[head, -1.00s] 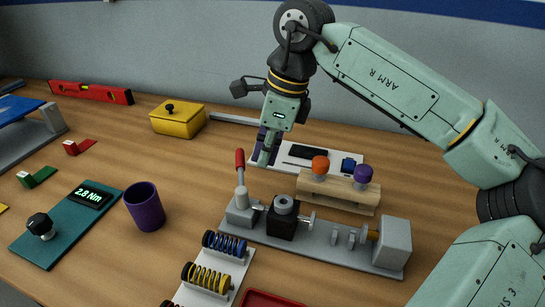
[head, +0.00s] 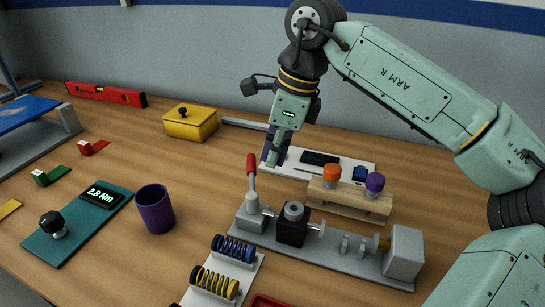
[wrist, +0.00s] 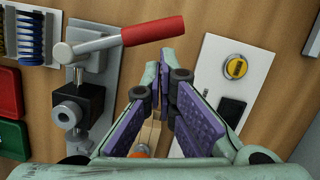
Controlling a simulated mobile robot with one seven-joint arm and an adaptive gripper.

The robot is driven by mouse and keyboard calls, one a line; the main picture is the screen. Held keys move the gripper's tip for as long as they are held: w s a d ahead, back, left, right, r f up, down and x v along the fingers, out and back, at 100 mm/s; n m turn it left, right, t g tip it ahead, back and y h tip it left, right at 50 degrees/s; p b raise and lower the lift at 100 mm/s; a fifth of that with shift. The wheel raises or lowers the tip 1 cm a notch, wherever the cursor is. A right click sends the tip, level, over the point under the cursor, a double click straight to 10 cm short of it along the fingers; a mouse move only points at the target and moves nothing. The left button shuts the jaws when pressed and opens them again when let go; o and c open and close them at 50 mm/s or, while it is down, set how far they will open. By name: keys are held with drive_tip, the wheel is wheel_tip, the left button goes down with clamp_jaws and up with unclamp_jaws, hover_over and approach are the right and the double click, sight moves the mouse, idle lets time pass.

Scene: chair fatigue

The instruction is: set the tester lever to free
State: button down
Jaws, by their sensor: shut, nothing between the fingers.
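The tester (head: 335,258) is a long grey base on the wooden table. Its lever (head: 251,165) has a red grip and stands nearly upright at the left end, above a grey block. Any lever position label is not readable.
A wooden block (head: 345,203) with orange and purple knobs stands behind the tester. A white board (head: 300,158) lies further back. A purple cup (head: 155,209), a torque display (head: 98,195) and a spring rack (head: 225,278) are at the left and front.

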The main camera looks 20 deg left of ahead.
drive_tip(key=v, duration=1.1)
drive_tip(key=shift+f, duration=0.1)
